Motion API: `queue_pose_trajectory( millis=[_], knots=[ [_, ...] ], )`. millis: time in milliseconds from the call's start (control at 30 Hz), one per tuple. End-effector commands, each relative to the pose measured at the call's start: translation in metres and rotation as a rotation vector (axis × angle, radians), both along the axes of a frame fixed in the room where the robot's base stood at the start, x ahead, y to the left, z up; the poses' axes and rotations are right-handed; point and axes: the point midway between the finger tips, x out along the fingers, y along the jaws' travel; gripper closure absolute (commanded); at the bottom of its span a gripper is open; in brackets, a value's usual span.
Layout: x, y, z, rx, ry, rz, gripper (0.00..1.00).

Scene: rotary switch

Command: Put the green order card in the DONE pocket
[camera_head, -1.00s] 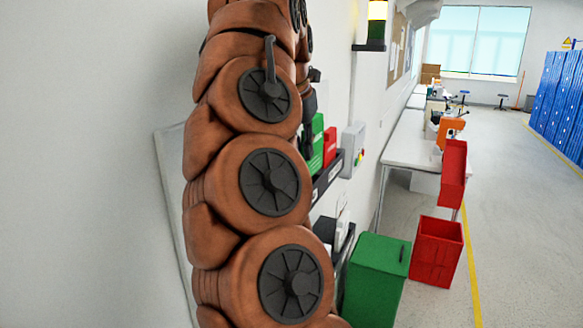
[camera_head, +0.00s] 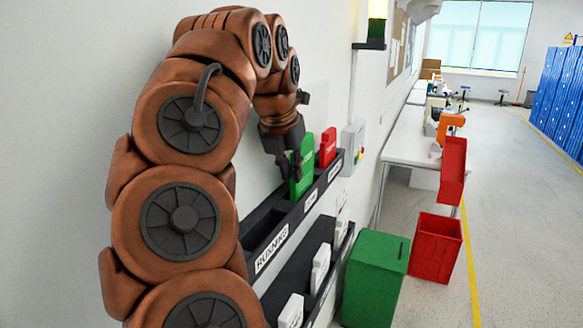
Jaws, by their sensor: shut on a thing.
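The green order card (camera_head: 306,162) is upright at the upper dark rack (camera_head: 291,217) on the left wall. My gripper (camera_head: 294,168) points down at the card's left side and is shut on it. The card's lower edge is hidden behind the rack's front wall, above the middle label (camera_head: 311,200), which is too small to read surely. I cannot tell whether the card rests on the pocket floor. The nearer pocket is labelled RUNNING (camera_head: 271,247) and looks empty.
A red card (camera_head: 328,148) stands in the rack's far pocket. A lower rack (camera_head: 310,266) holds several white cards. A grey switch box (camera_head: 353,146) is on the wall beyond. A green bin (camera_head: 374,280) and red bin (camera_head: 436,248) stand on the floor.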

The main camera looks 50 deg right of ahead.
Motion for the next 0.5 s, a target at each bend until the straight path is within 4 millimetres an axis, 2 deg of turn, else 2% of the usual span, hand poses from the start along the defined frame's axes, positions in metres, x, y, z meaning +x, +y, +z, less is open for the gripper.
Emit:
queue_pose_trajectory(
  millis=[500],
  knots=[
    [-0.0003, -0.0005, -0.0062, 0.001, 0.000, -0.002, 1.00]
  ],
)
